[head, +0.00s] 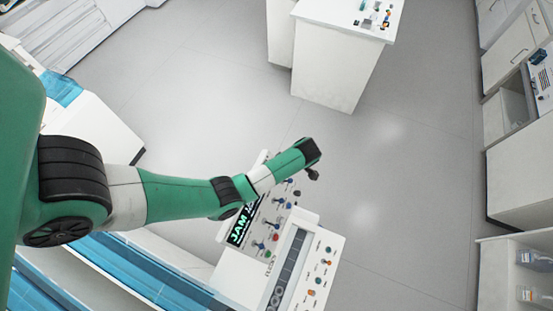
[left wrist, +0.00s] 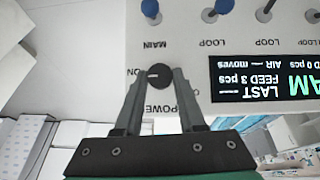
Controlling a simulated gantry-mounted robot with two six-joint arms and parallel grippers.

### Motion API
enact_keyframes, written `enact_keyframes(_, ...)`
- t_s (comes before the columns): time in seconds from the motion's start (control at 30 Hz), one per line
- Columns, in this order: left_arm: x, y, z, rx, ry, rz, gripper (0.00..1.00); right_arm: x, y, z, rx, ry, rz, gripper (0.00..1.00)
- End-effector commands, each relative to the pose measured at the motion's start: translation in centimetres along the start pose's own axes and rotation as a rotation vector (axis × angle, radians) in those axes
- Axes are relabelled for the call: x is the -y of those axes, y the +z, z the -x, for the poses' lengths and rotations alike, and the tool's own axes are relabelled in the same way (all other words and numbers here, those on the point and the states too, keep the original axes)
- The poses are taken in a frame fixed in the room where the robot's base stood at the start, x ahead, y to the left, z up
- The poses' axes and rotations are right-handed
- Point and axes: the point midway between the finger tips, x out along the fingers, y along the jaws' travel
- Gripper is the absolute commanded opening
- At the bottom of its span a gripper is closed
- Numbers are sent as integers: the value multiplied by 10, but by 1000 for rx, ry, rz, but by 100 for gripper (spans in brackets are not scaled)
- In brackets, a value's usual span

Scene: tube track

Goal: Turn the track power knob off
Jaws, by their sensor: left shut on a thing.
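The track power knob (left wrist: 159,74) is a small round black knob on a white panel in the left wrist view, with an upside-down POWER label beside it. My left gripper (left wrist: 158,80) is shut on it, one finger on each side. The word ON, partly hidden, is left of the knob. In the head view my left arm reaches over the control panel (head: 259,222), and the knob cannot be made out there. My right gripper is not in view.
A blue-capped toggle (left wrist: 150,8) labelled MAIN stands close to the knob, with further LOOP toggles (left wrist: 224,6) beside it. A dark display (left wrist: 265,78) shows JAM text. A white cabinet (head: 335,65) stands farther off across open floor.

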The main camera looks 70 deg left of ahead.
Motion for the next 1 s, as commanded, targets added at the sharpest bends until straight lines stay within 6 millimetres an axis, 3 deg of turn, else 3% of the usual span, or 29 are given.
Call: enact_keyframes(1.0,10,6,-4,1,530,682,0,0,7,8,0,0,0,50)
